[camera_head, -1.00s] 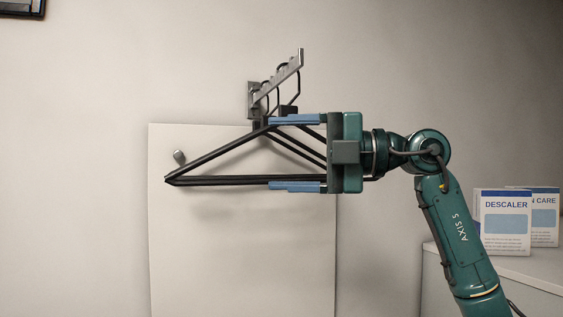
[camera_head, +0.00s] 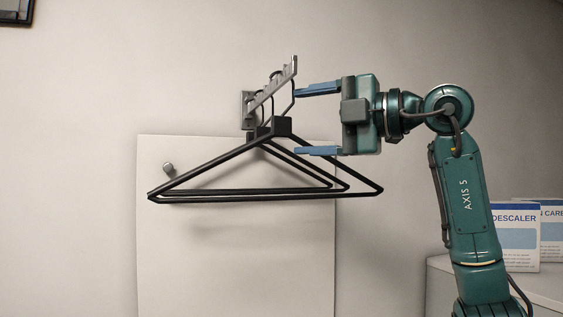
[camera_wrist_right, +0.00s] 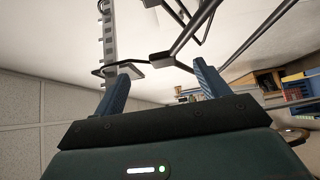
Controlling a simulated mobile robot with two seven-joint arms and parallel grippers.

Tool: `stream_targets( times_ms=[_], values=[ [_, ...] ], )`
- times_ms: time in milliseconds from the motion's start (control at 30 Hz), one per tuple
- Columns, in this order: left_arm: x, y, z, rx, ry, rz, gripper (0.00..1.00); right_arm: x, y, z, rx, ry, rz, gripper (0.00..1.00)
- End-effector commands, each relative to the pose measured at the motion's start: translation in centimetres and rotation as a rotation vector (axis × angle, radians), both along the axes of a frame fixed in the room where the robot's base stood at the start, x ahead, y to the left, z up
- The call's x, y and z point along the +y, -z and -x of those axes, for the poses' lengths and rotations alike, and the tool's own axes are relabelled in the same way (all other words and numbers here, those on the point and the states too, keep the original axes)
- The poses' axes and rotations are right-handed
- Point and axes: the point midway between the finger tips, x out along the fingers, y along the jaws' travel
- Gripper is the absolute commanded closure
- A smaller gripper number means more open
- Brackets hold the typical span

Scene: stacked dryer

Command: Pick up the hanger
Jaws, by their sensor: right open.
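Black triangular hangers (camera_head: 282,127) hang close together by their hooks from a grey metal wall rack (camera_head: 272,90). The front hanger's dark neck block and wide lower bar show clearly; the ones behind are partly covered. My right gripper (camera_head: 296,121) is open, just right of the hooks and neck block, one blue finger above the other. Its fingertips are near the hook height, with nothing held. In the right wrist view, a hanger's neck block (camera_wrist_right: 168,59) and its hook show around the space ahead of the open fingers. My left gripper is not in view.
A counter with a descaler box (camera_head: 515,238) is at the lower right. The space left of the hangers is free.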

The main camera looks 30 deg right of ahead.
Motion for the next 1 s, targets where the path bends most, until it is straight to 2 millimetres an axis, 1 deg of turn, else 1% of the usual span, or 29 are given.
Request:
stream_targets(
  times_ms=[67,200,333,433,667,1000],
  values=[
    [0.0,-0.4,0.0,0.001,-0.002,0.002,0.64,0.4,-0.2,-0.7,0.001,-0.003,0.000,0.26],
    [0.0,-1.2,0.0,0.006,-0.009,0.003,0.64,1.3,-0.6,-2.6,0.003,-0.005,0.001,0.26],
    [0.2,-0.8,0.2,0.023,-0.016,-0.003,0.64,2.1,-0.5,-4.1,0.002,-0.003,0.000,0.26],
    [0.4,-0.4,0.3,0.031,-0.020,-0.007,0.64,2.3,-0.4,-4.6,0.001,-0.002,0.000,0.26],
    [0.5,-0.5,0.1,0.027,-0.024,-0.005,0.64,2.3,-0.3,-4.6,0.000,-0.002,0.001,0.27],
    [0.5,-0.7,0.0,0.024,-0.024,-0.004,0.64,2.3,-0.3,-4.6,0.000,-0.002,0.001,0.54]
  ],
)
